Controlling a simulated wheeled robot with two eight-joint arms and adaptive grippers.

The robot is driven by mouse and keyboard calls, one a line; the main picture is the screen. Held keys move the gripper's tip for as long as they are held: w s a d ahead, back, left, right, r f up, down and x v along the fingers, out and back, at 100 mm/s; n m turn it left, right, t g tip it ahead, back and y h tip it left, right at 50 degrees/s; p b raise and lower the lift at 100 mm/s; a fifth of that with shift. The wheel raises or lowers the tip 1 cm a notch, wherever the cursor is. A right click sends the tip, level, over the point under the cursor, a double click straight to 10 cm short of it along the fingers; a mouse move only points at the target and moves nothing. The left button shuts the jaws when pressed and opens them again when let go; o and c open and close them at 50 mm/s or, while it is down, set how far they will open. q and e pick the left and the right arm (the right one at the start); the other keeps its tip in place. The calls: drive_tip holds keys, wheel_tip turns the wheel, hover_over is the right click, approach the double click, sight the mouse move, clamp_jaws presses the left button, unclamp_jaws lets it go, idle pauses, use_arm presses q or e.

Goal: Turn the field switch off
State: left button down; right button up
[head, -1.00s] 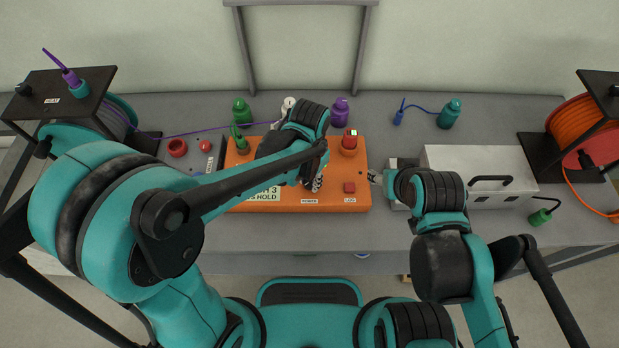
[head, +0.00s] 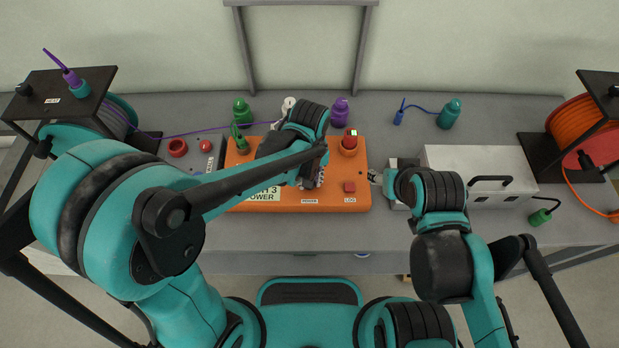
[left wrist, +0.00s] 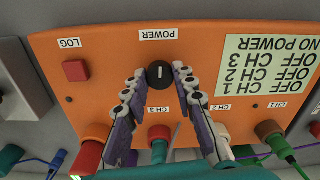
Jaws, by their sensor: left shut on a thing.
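An orange panel box (head: 335,200) stands on the bench; in the left wrist view (left wrist: 110,45) it appears upside down. A black round knob (left wrist: 158,76) with a white line sits by its POWER label (left wrist: 158,34). No label reading FIELD shows. My left gripper (left wrist: 160,72) is shut on this knob, one finger on each side; in the head view the gripper (head: 313,178) hides the knob.
A red LOG button (left wrist: 75,71) is on the same panel. Several plugs and sockets line its far side, including a red plug (left wrist: 88,156). A white box (head: 470,160) stands to the right. Cable reels (head: 575,125) stand at both bench ends.

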use_arm(q)
drive_tip(key=shift+n, duration=0.6)
drive_tip(key=c, duration=1.2)
unclamp_jaws()
wheel_tip(320, 180, up, 12)
